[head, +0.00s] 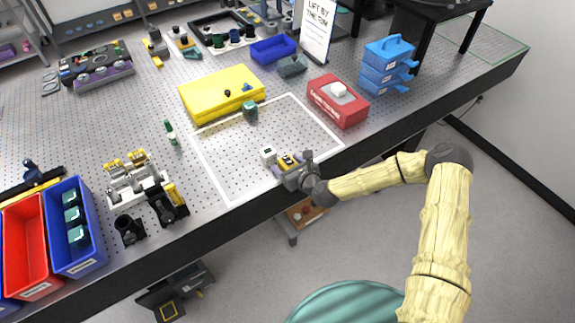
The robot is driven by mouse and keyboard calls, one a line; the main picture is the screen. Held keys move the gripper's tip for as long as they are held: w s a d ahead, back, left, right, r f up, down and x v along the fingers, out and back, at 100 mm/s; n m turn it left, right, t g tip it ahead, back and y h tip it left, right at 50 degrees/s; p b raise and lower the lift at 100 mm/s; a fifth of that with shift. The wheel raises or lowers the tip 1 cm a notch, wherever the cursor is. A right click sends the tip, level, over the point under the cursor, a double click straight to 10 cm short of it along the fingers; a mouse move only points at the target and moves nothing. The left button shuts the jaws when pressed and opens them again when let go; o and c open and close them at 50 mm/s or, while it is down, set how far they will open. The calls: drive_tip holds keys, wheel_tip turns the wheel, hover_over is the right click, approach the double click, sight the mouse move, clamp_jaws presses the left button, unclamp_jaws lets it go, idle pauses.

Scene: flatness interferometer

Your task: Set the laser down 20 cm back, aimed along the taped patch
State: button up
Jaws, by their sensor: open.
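A white taped outline (222,190) marks a patch on the perforated table top. My gripper (291,167) is low over the patch's front right part, and its jaws are open. A small purple block with a yellow label (287,160) is at the fingertips; it may be the laser, but I cannot tell surely. The gripper partly hides it, and contact with the table is unclear. A small white cube (268,155) stands just left of it. A dark teal cube (250,111) stands near the patch's back edge.
A yellow case (215,92) lies behind the patch. A red box (338,102) stands to its right, with stacked blue trays (387,65) beyond. Black and yellow mounts (163,200) and blue and red bins (30,250) are left. The patch's left part is bare.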

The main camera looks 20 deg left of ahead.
sight(288, 159)
drive_tip(key=shift+r, duration=0.1)
clamp_jaws()
drive_tip(key=shift+r, duration=0.1)
wheel_tip(288, 159, up, 10)
drive_tip(key=shift+f+b, duration=0.1)
drive_tip(key=shift+b, duration=1.05)
